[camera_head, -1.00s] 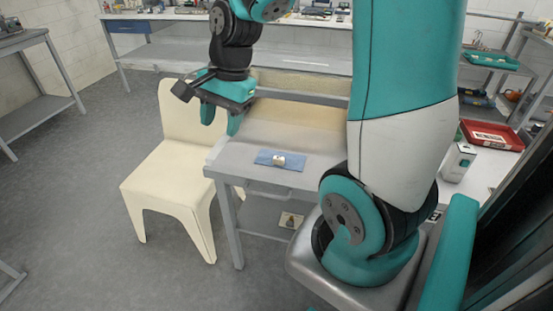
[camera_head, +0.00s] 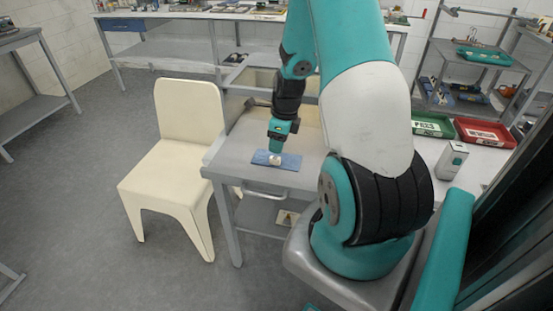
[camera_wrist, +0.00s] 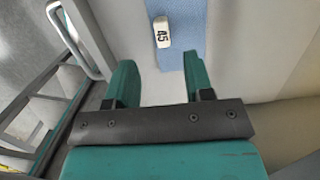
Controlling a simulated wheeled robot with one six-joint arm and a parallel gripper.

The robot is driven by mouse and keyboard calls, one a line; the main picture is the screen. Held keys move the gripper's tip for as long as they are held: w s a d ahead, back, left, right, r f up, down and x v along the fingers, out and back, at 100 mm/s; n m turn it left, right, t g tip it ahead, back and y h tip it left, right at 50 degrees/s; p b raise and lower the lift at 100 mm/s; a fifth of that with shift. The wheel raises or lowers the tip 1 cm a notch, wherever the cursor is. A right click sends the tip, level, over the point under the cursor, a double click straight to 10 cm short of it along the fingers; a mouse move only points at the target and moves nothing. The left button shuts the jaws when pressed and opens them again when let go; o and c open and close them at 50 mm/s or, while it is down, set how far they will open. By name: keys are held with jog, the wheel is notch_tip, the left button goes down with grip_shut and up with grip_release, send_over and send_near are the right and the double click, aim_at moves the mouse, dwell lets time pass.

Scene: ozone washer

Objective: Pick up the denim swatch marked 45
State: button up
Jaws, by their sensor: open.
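The denim swatch (camera_head: 289,164) is a flat blue rectangle lying on the grey table. It also shows at the top of the wrist view (camera_wrist: 181,50). A small white tag marked 45 (camera_wrist: 162,32) lies on it, and this white piece also shows in the head view (camera_head: 275,159). My gripper (camera_head: 277,147) is over the swatch in the head view. In the wrist view my gripper (camera_wrist: 158,78) has its two green fingers apart with nothing held between them. The swatch's near end lies partly between the fingertips; whether they touch it I cannot tell.
The grey table (camera_head: 232,160) has a drawer handle (camera_head: 264,193) at its front. A cream chair (camera_head: 178,160) stands close at its left. A green tray (camera_head: 432,125), a red tray (camera_head: 483,133) and a white box (camera_head: 451,160) sit at the right.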

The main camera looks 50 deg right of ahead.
aim_at(275, 158)
jog(key=shift+w+f+p, duration=0.15)
jog(key=shift+f+p, duration=0.05)
jog(key=shift+f, duration=0.9)
jog(key=shift+w+f+p, duration=0.2)
jog(key=shift+f+p, duration=0.05)
jog(key=shift+f, duration=0.9)
jog(key=shift+w+f+p, duration=0.15)
jog(key=shift+f+p, duration=0.05)
jog(key=shift+f, duration=0.9)
grip_shut()
